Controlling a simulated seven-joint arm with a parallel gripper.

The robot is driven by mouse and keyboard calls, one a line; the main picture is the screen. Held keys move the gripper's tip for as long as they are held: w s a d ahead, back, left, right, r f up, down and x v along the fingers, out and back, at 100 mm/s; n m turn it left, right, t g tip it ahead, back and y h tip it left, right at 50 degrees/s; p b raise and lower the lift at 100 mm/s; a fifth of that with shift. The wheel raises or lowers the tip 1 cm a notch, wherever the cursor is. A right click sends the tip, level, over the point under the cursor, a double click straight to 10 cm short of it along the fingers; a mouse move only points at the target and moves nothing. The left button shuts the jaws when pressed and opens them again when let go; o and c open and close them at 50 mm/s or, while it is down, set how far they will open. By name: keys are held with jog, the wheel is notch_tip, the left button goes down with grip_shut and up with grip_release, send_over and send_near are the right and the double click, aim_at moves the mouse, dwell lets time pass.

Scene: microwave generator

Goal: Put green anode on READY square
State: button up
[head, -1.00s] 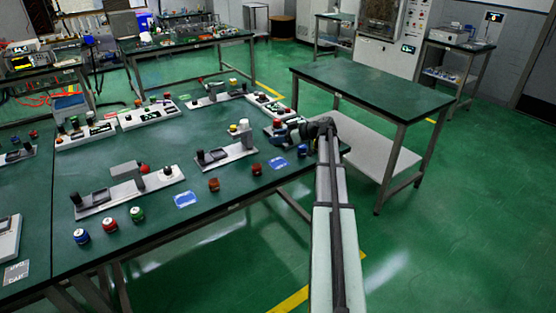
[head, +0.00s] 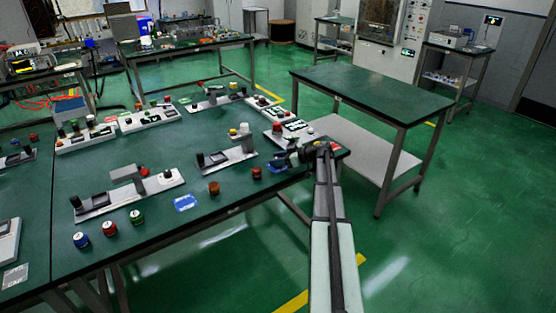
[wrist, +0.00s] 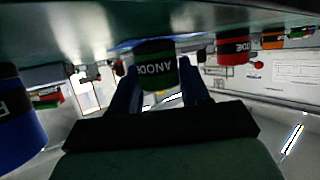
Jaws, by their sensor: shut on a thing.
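My gripper (head: 283,160) is at the right end of the green table, low over or near a blue square that it largely covers. In the wrist view my gripper (wrist: 156,90) has its two blue fingers shut on the green anode (wrist: 157,68), a dark cylinder with a green band and white letters. The held anode is hard to make out in the head view. Another blue square (head: 185,202) with illegible print lies bare near the table's front edge. I cannot read which square says READY.
A green-banded can (head: 136,217), a red can (head: 109,229) and a blue can (head: 81,240) stand at the front left. An orange can (head: 213,188) and a red one (head: 257,172) stand left of my gripper. Grey fixtures (head: 227,158) stand behind. An empty side table (head: 370,95) is right.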

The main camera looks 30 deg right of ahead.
jog(key=o, duration=1.3)
jog(key=shift+f, duration=0.1)
jog(key=shift+o, duration=0.2)
jog(key=shift+s+r, duration=0.15)
jog(key=shift+r, duration=0.05)
jog(key=v, duration=1.1)
jog(key=shift+s+d, duration=0.25)
jog(key=shift+s, duration=0.05)
jog(key=shift+r, duration=0.15)
